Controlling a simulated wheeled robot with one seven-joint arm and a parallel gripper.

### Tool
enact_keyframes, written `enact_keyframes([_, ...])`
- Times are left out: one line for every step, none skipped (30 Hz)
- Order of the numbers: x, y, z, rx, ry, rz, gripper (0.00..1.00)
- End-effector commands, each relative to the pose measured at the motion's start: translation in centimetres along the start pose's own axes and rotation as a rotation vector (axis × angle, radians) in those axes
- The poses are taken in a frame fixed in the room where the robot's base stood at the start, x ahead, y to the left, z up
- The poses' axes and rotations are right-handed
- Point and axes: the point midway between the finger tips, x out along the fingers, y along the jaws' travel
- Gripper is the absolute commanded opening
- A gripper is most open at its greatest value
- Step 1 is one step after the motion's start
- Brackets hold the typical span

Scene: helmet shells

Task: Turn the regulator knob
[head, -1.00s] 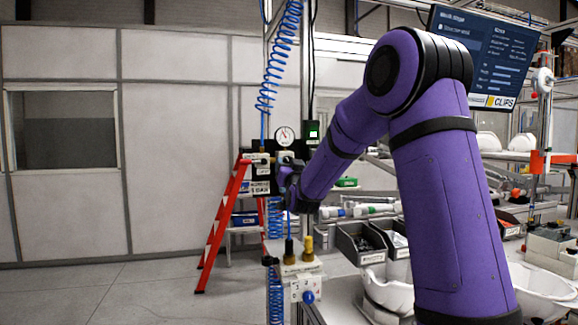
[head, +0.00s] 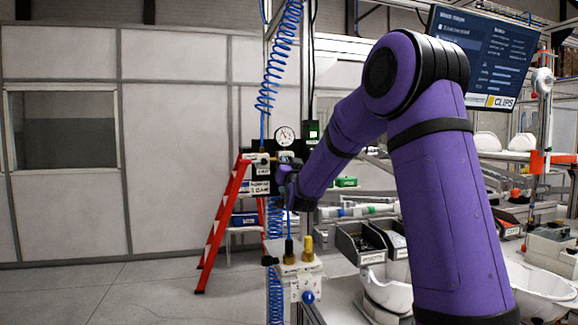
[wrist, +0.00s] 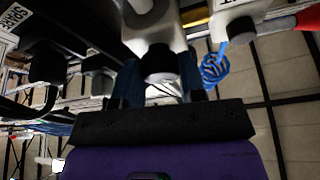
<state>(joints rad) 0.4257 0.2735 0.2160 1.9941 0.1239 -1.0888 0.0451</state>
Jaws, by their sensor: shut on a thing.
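The regulator is a pale block with a dark round knob (wrist: 160,64), seen in the wrist view at the top centre. My gripper (wrist: 160,80) has its two dark fingers on either side of this knob and is shut on it. In the head view my gripper (head: 287,178) is small and at the regulator panel, below the round white pressure gauge (head: 284,135). The knob itself is hidden there behind my gripper and arm. The gauge needle is too small to read surely.
A red stepladder (head: 222,225) stands left of the panel. A blue coiled hose (head: 279,60) hangs above it. A valve block with brass fittings (head: 300,272) stands in front. Dark bins (head: 372,240) and white helmet shells (head: 388,292) lie to the right. The left floor is clear.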

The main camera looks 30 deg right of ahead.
Motion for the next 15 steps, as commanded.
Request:
enact_keyframes([-0.01, -0.08, 0.0, 0.017, 0.0, 0.006, 0.14])
enact_keyframes([-0.01, -0.07, 0.0, 0.031, 0.0, 0.013, 0.14])
enact_keyframes([-0.01, -0.09, -0.01, 0.052, 0.0, 0.021, 0.14])
enact_keyframes([-0.01, -0.11, -0.01, 0.068, 0.0, 0.028, 0.14])
enact_keyframes([0.0, -0.12, -0.02, 0.089, 0.001, 0.036, 0.14])
enact_keyframes([0.0, -0.18, -0.03, 0.115, 0.001, 0.046, 0.14])
enact_keyframes([0.0, -0.18, -0.04, 0.138, 0.001, 0.056, 0.14])
enact_keyframes([0.0, -0.2, -0.05, 0.16, 0.001, 0.065, 0.14])
enact_keyframes([0.01, -0.19, -0.07, 0.193, 0.002, 0.08, 0.14])
enact_keyframes([0.01, -0.22, -0.08, 0.217, 0.002, 0.089, 0.14])
enact_keyframes([0.01, -0.25, -0.09, 0.244, 0.002, 0.1, 0.14])
enact_keyframes([0.01, -0.32, -0.08, 0.279, 0.001, 0.114, 0.14])
enact_keyframes([0.01, -0.33, -0.08, 0.305, 0.001, 0.125, 0.14])
enact_keyframes([0.02, -0.33, -0.08, 0.333, 0.001, 0.137, 0.14])
enact_keyframes([0.02, -0.36, -0.09, 0.367, 0.001, 0.151, 0.14])
